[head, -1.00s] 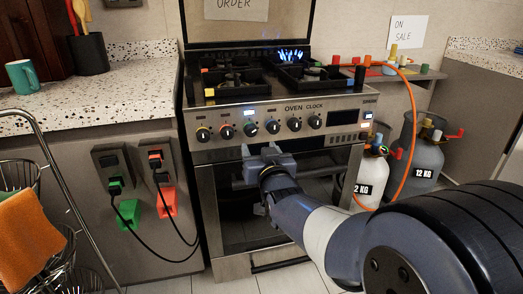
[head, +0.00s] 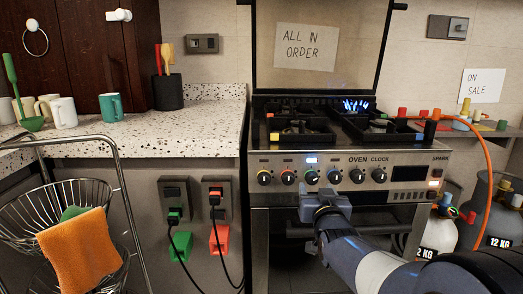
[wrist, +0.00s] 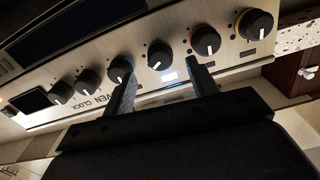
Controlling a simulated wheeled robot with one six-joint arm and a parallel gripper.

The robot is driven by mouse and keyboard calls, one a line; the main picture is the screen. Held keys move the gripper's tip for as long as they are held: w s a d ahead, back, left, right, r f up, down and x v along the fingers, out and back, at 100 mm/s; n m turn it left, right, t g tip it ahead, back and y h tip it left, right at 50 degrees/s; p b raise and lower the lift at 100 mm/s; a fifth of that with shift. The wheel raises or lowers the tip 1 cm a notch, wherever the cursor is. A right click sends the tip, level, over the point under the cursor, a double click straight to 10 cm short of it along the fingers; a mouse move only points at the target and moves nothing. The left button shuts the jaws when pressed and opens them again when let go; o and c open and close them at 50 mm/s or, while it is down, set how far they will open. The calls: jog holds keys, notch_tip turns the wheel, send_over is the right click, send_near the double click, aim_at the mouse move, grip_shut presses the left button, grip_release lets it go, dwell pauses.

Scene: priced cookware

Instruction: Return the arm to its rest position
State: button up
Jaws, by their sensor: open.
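My gripper (head: 322,196) is in front of the stove's control panel (head: 345,160), just below the row of knobs. In the wrist view my gripper (wrist: 160,80) shows two dark fingers spread apart with nothing between them. A small lit display (wrist: 168,75) and a knob (wrist: 160,55) lie beyond the gap. Whether the fingertips touch the panel cannot be told. My arm reaches in from the lower right of the head view and hides part of the oven front.
A blue flame (head: 356,106) burns at the back right burner. Gas cylinders (head: 500,212) and an orange hose (head: 487,165) stand right of the stove. A wire basket cart (head: 60,205) with an orange cloth (head: 75,250) is at the left, before the counter (head: 150,135).

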aim_at(313, 180)
jog(key=w, duration=0.5)
jog(key=shift+b, duration=0.4)
jog(key=s+p, duration=0.2)
jog(key=s, duration=0.9)
jog(key=w+b, duration=0.2)
jog(key=w, duration=0.9)
jog(key=shift+w, duration=0.15)
jog(key=shift+r+n+p, duration=0.1)
jog(key=shift+n+p, duration=0.55)
jog(key=shift+n, duration=0.25)
jog(key=n+p, duration=0.3)
jog(key=n, duration=0.1)
jog(key=shift+n, duration=0.4)
jog(key=n+p, duration=0.4)
jog(key=n, duration=0.1)
jog(key=shift+s+n+p, duration=0.2)
jog(key=shift+n+p, duration=0.1)
jog(key=s, duration=0.8)
jog(key=shift+s, duration=0.3)
